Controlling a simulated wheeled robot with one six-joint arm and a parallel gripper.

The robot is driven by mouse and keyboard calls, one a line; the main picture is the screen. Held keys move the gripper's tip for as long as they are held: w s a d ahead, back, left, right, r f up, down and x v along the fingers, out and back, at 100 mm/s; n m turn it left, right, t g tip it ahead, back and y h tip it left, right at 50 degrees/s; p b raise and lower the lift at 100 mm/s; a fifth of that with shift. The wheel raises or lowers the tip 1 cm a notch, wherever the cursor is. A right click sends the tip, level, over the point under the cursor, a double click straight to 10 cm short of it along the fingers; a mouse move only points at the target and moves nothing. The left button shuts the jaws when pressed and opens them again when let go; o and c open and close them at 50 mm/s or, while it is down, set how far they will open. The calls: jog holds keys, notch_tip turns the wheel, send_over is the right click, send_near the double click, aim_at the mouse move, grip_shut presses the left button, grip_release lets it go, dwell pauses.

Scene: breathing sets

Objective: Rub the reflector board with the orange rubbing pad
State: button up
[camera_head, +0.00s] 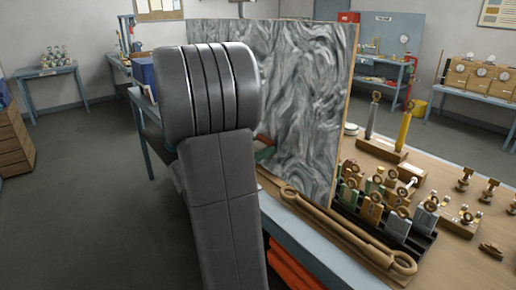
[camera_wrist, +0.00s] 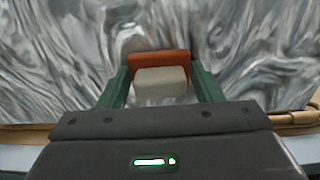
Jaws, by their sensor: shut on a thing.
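The reflector board (camera_head: 312,90) is a large upright panel with a swirled grey, silvery face and a thin wooden edge. It stands on the workbench and fills most of the wrist view (camera_wrist: 60,70). My gripper (camera_wrist: 160,88) is shut on the orange rubbing pad (camera_wrist: 160,62), with its green fingers on either side of a pale block under the orange part. The pad is in front of the board's face; I cannot tell whether it touches. In the head view my grey arm hides most of the gripper, and only a bit of the pad (camera_head: 265,140) shows.
The wooden workbench (camera_head: 455,240) has a rack of several small tagged parts (camera_head: 385,205) right of the board. A long brown rod with a ring end (camera_head: 345,235) lies along the front edge. Side tables stand farther back; the floor at left is clear.

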jog(key=shift+v, duration=2.85)
jog(key=shift+p+v, duration=0.3)
jog(key=shift+v, duration=1.2)
jog(key=shift+f, duration=0.15)
